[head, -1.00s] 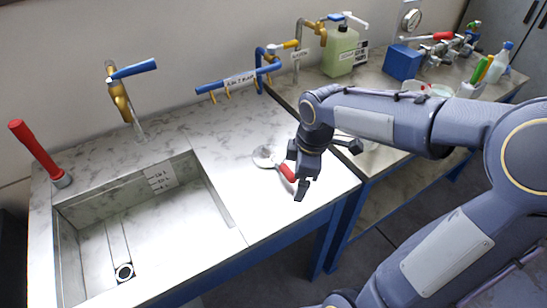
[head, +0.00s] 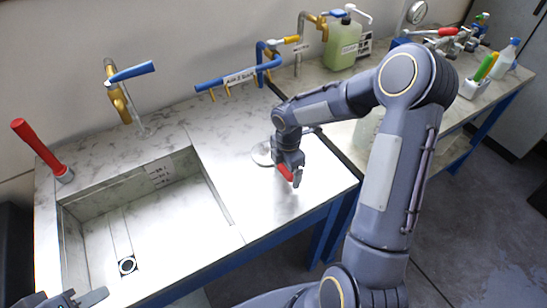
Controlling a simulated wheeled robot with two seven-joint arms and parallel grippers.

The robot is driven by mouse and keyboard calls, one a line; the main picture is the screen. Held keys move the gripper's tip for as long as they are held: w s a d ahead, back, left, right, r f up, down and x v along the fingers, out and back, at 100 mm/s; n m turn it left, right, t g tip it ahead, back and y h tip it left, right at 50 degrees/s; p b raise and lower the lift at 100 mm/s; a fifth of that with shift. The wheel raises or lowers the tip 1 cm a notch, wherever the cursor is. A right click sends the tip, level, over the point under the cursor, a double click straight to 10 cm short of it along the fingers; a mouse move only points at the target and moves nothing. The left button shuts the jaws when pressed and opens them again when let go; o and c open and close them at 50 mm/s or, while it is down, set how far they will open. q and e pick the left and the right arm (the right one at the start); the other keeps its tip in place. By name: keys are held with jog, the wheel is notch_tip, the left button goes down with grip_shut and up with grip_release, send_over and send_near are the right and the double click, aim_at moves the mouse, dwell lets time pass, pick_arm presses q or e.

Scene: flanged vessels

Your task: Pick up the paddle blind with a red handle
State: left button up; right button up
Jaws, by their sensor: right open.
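The paddle blind has a round grey disc (head: 262,153) lying on the counter to the right of the sink. Its red handle (head: 285,173) points toward the counter's front right. My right gripper (head: 290,175) is open and pointing down at the red handle, with its fingers close about it. The gripper hides part of the blind between disc and handle. I cannot tell whether the fingers touch the handle. My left gripper (head: 78,299) shows only in part at the bottom left corner, away from the blind.
The sink (head: 150,230) is left of the blind, with a brass tap (head: 118,95) behind it. A red-handled lever (head: 40,150) stands at the left. A blue pipe rack (head: 235,78) runs along the back. A green bottle (head: 343,45) and other items stand on the right bench.

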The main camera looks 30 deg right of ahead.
jog(key=shift+f, duration=0.2)
jog(key=c, duration=1.4)
jog(key=shift+r, duration=0.1)
jog(key=shift+c, duration=0.6)
